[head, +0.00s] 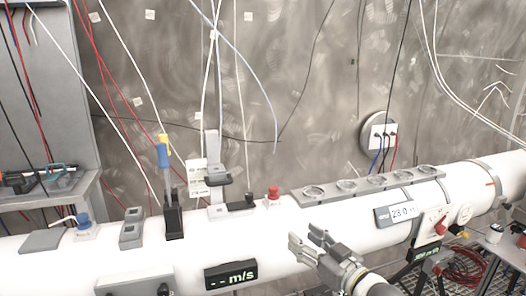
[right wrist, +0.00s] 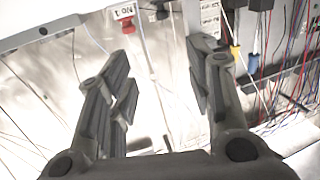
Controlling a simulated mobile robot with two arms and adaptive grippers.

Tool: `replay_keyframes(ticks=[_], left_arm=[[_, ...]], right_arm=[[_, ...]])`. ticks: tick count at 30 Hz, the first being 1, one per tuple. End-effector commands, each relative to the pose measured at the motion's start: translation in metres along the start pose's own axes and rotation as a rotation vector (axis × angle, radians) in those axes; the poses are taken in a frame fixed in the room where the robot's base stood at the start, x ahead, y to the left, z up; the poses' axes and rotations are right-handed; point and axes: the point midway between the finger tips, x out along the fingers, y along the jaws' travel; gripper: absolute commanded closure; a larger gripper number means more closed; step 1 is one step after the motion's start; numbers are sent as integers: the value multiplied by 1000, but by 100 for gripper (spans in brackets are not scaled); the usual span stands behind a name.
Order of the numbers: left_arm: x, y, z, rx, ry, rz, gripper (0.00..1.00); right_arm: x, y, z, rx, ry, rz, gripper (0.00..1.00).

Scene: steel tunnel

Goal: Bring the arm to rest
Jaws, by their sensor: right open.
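My right gripper (head: 308,241) is in front of the large white pipe in the head view, its arm coming in from the lower right. Its two grey fingers are apart with nothing between them. My left gripper is in neither view.
The white pipe (head: 240,236) crosses the lower part of the head view. On it stand a red button (head: 273,192), a rack with several round holes (head: 376,183) and an m/s display (head: 231,275). A shelf (head: 50,187) is at left. Cables hang along the wall.

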Motion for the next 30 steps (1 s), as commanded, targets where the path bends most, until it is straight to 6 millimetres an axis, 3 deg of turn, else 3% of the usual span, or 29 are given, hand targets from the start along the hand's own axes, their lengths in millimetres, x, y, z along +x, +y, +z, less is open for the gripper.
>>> replay_keyframes(ticks=[3, 8, 17, 20, 23, 26, 30], left_arm=[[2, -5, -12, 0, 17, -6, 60], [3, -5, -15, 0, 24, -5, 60], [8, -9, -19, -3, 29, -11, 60], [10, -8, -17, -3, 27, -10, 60], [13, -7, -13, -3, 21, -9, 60], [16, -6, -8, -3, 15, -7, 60], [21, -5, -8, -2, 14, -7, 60]], right_arm=[[1, 5, 14, 7, -18, 16, 53], [0, 19, 44, 15, -56, 55, 53], [-9, 46, 130, 39, -169, 145, 53], [-18, 56, 172, 50, -226, 183, 53], [-34, 64, 226, 63, -304, 227, 53], [-60, 68, 297, 81, -408, 277, 53], [-110, 63, 392, 102, -565, 333, 53]])
